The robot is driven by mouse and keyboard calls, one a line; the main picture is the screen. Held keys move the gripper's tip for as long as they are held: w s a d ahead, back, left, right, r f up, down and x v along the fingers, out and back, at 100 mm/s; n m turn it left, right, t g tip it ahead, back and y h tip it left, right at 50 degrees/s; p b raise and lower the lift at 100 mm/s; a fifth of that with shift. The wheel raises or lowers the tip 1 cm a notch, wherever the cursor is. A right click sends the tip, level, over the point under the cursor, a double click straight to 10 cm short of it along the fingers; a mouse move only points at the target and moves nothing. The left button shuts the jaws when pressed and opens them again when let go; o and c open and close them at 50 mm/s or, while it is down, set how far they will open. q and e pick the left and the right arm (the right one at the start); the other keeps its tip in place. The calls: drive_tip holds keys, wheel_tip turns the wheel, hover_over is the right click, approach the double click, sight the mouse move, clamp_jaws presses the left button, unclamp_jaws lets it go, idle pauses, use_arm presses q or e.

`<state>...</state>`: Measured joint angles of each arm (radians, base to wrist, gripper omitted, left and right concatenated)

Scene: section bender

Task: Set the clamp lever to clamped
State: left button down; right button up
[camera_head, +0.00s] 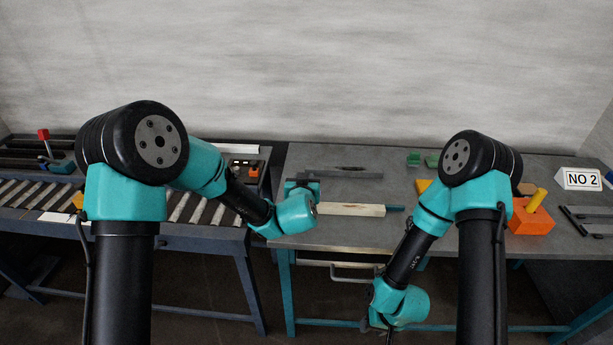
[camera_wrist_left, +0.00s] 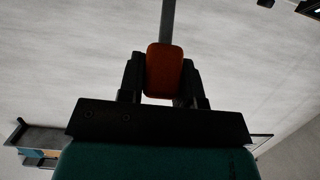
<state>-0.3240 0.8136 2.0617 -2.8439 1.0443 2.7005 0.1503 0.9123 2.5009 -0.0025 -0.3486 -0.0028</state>
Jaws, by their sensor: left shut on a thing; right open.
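In the left wrist view an orange-red grip (camera_wrist_left: 164,65) on a grey rod (camera_wrist_left: 167,20) sits between the fingers of my left gripper (camera_wrist_left: 165,82). The fingers are shut on it from both sides. It looks like the clamp lever's handle; its pivot is out of that view. In the head view my left wrist (camera_head: 296,213) is over the left front part of the grey bench, and hides most of the gripper and lever. My right gripper (camera_head: 377,319) hangs low in front of the bench, open and mostly hidden by its wrist.
A pale bar (camera_head: 350,210) lies on the grey bench (camera_head: 345,160), right of my left wrist. An orange block with a yellow peg (camera_head: 530,218) and a NO 2 sign (camera_head: 579,179) stand at the right. A red-knobbed lever (camera_head: 44,135) stands at far left, by the roller table (camera_head: 190,235).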

use_arm(q)
drive_tip(key=shift+s+d+f, duration=0.1)
drive_tip(key=shift+s+f, duration=0.05)
drive_tip(key=shift+s, duration=0.05)
idle(0.3)
drive_tip(key=c, duration=0.8)
unclamp_jaws()
drive_tip(key=v, duration=1.7)
drive_tip(key=shift+s, duration=0.25)
drive_tip(key=shift+f, duration=0.15)
